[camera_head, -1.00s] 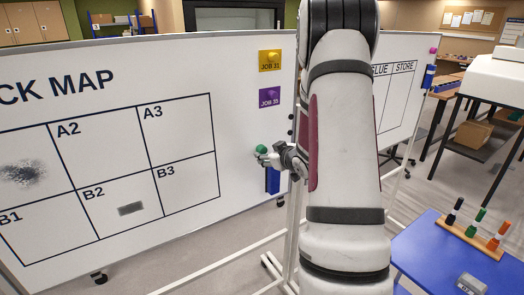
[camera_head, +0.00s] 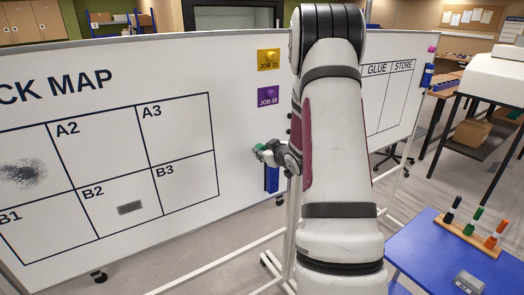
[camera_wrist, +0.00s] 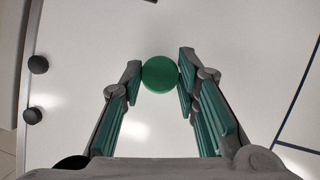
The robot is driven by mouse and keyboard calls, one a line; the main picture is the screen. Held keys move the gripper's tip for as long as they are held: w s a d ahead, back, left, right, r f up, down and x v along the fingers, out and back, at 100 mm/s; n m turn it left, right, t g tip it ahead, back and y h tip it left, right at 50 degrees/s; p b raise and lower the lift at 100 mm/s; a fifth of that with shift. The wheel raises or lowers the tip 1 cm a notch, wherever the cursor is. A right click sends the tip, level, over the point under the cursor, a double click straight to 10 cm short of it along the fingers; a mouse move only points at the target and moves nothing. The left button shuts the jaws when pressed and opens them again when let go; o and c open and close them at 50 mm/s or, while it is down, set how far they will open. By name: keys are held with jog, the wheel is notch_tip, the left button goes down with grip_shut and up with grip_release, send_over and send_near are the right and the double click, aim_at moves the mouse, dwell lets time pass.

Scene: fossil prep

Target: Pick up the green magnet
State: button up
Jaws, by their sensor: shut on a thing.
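The green magnet (camera_wrist: 160,74) is a round disc between my two fingertips in the wrist view, with a fingertip against each side. Behind it is the white face of the whiteboard (camera_head: 235,130). In the head view the green magnet (camera_head: 259,148) is a small patch at the tip of my gripper (camera_head: 265,155), near the board's right edge and partly hidden by the fingers. My gripper (camera_wrist: 158,76) is shut on it. I cannot tell whether the magnet still touches the board.
Two dark round magnets (camera_wrist: 37,64) sit near the board's edge. A yellow JOB 31 card (camera_head: 268,59) and a purple JOB 35 card (camera_head: 268,96) are above my gripper. A blue holder (camera_head: 271,179) hangs just below. A blue table (camera_head: 420,255) with markers stands at lower right.

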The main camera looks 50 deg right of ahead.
jog(key=shift+s+r, duration=0.2)
jog(key=shift+r, duration=0.2)
notch_tip(320, 180, up, 6)
jog(key=shift+r, duration=0.25)
jog(key=s+a, duration=0.2)
jog(key=s, duration=0.7)
jog(key=s+a, duration=0.2)
jog(key=s, duration=0.8)
jog(key=shift+a+f, duration=0.15)
jog(key=shift+a, duration=0.2)
